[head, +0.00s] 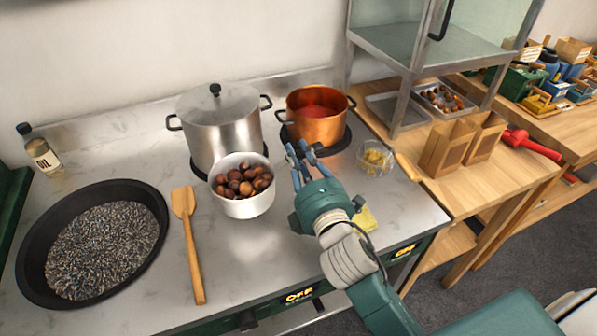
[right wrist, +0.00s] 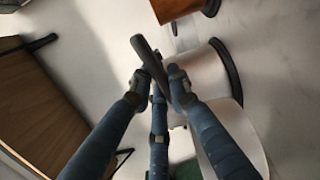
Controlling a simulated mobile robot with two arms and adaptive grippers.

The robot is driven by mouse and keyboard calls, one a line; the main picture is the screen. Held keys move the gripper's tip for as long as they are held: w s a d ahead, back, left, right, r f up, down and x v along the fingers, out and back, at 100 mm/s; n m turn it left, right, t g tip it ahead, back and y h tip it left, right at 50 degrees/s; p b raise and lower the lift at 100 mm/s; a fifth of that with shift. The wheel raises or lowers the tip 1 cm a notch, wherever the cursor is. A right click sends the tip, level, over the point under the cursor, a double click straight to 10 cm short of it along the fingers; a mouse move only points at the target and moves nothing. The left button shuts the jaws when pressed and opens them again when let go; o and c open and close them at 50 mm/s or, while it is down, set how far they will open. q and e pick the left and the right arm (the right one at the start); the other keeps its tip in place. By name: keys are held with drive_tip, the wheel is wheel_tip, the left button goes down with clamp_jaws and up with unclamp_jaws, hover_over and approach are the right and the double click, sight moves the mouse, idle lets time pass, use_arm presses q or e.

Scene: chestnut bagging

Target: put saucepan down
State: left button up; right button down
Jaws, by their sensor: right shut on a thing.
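The white saucepan (head: 246,209), full of brown chestnuts (head: 240,178), is upright in front of the steel stockpot in the head view. I cannot tell whether its base touches the steel counter (head: 235,270). My right gripper (head: 302,160) is just right of the saucepan. In the right wrist view its blue fingers (right wrist: 160,82) are closed around a dark handle (right wrist: 147,58), with the saucepan's pale side (right wrist: 243,130) at lower right. In the head view the handle is hard to make out by the fingers. My left gripper is not in view.
The lidded stockpot (head: 222,130) and copper pot (head: 316,130) stand behind. A wooden spatula (head: 190,240) and black pan (head: 35,285) lie left. A glass bowl (head: 376,160) is right of my gripper. Bare counter shows in front of the saucepan.

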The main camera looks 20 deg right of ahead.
wheel_tip(320, 180, down, 4)
drive_tip(key=shift+f+b, duration=0.1)
drive_tip(key=shift+b, duration=0.4)
drive_tip(key=c, duration=1.7)
unclamp_jaws()
drive_tip(key=shift+f, duration=0.1)
drive_tip(key=shift+o, duration=0.2)
